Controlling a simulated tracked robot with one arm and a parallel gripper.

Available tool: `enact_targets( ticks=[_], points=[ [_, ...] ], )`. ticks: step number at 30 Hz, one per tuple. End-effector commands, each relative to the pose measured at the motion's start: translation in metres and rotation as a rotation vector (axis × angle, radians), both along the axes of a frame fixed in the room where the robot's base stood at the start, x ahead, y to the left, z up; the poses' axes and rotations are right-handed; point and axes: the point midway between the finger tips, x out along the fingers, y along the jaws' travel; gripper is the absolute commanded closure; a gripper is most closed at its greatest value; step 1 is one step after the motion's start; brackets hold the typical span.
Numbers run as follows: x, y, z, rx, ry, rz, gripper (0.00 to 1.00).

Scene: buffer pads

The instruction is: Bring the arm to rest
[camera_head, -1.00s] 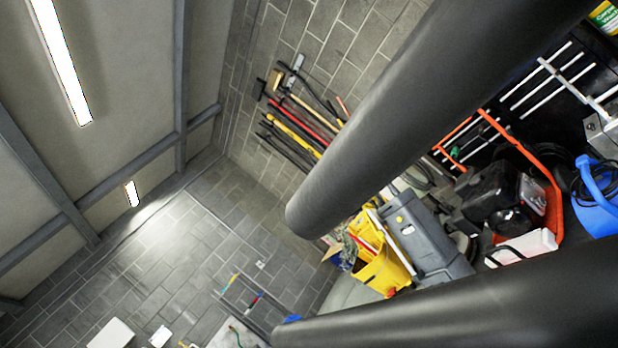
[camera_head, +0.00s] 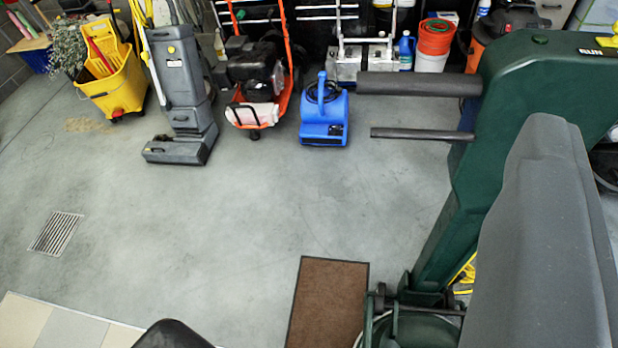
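My gripper does not show clearly enough in this view to be picked out. A smooth grey shape fills the right foreground and a dark rounded shape cuts into the bottom edge; I cannot tell which parts these are. A green floor machine (camera_head: 510,110) stands at the right, partly hidden behind the grey shape. A thick dark grip (camera_head: 420,84) and a thinner dark bar (camera_head: 420,133) stick out to the left from its head. Nothing is seen touching them. Its round green base shows in part at the bottom.
A brown mat (camera_head: 328,300) lies on the floor left of the machine's base. A yellow mop bucket (camera_head: 112,85), a grey upright cleaner (camera_head: 183,90), an orange-framed machine (camera_head: 255,110) and a blue blower (camera_head: 324,115) stand along the back. A floor grate (camera_head: 57,233) is at left. The middle floor is clear.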

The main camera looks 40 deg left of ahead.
Motion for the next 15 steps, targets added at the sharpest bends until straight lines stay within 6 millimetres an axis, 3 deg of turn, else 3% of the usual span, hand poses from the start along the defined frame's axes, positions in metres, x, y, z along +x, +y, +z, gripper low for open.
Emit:
enact_targets(
  ticks=[10,15],
  points=[
    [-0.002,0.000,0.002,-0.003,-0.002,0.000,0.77],
    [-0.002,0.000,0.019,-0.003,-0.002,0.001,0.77]
  ],
)
